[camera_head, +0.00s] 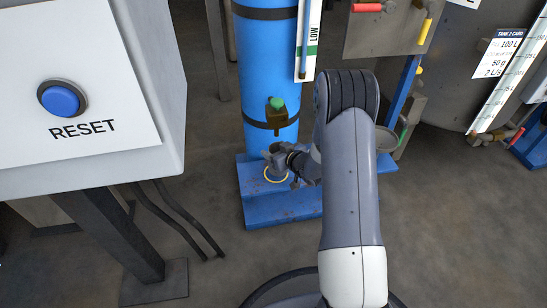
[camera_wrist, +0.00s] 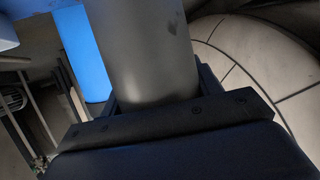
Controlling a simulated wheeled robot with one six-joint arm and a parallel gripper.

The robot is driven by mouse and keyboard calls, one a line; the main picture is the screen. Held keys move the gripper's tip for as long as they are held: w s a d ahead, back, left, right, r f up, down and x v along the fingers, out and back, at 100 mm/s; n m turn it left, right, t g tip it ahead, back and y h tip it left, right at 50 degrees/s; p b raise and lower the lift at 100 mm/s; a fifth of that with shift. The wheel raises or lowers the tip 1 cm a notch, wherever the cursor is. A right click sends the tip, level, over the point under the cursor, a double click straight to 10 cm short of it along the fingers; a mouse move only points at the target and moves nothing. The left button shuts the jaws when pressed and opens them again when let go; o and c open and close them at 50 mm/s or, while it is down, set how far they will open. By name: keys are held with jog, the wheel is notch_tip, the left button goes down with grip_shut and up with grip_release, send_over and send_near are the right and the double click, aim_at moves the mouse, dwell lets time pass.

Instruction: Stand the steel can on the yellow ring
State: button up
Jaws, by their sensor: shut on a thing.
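The steel can (camera_wrist: 150,50) fills the upper middle of the wrist view, a grey cylinder between the dark jaws. My gripper (camera_head: 282,160) is shut on it, near the foot of the blue column in the head view. The yellow ring (camera_head: 268,180) lies on the blue base; its front edge shows just below the gripper. In the head view the can is small and partly hidden by the gripper. I cannot tell whether its bottom touches the ring or hangs just above it.
A blue column (camera_head: 265,60) with a green-handled valve (camera_head: 277,104) rises right behind the ring. The blue base (camera_head: 285,210) has clear room in front. A white RESET box (camera_head: 85,95) stands at the left.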

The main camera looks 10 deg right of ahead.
jog(key=shift+w+a, duration=0.25)
jog(key=shift+w, duration=0.3)
jog(key=shift+w+f+b, duration=0.15)
jog(key=shift+f+b, duration=1.15)
jog(key=shift+f, duration=0.4)
jog(key=shift+f, duration=0.15)
jog(key=o, duration=1)
jog(key=shift+o, duration=0.2)
jog(key=shift+r, duration=0.2)
jog(key=p+v, duration=0.4)
jog(key=v, duration=0.8)
jog(key=shift+f, duration=0.1)
